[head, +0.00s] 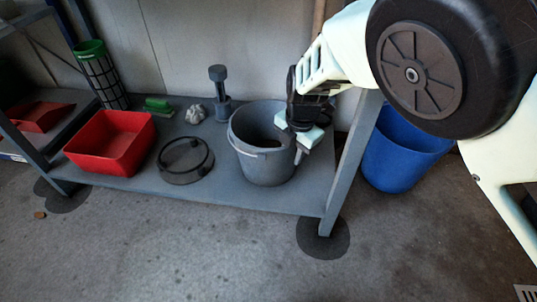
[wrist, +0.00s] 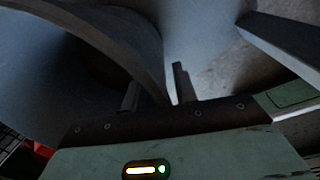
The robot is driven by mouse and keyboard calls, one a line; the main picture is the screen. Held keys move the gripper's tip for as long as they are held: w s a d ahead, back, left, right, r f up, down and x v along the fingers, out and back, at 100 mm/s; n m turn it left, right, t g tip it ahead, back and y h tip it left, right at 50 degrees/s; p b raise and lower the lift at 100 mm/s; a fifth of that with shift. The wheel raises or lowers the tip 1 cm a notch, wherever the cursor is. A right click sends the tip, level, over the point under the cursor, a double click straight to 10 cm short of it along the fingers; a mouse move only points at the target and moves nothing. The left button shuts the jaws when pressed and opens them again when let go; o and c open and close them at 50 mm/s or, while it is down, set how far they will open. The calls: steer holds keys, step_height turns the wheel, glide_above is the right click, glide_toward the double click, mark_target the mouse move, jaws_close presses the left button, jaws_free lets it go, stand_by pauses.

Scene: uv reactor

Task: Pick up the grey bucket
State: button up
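The grey bucket (head: 262,168) stands upright on the right end of the grey low shelf in the head view. Its curved wall (wrist: 138,40) fills the upper left of the wrist view. My gripper (head: 294,150) is at the bucket's right rim, pointing down. In the wrist view, my gripper (wrist: 156,86) has its two fingers apart, with the bucket's wall between them. One finger is on the inner side and the other on the outer side, close to the wall. A gap shows beside the inner finger. The fingertips' lower ends are partly hidden.
The shelf (head: 230,199) also holds a red bin (head: 110,143), a round dark lid-like dish (head: 185,161), a green brush (head: 158,105) and a grey post-shaped object (head: 219,90). A blue bucket (head: 400,155) stands right of the shelf leg (head: 352,155).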

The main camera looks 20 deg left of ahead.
jaws_close()
stand_by(1.4)
steer(key=shift+r, duration=0.1)
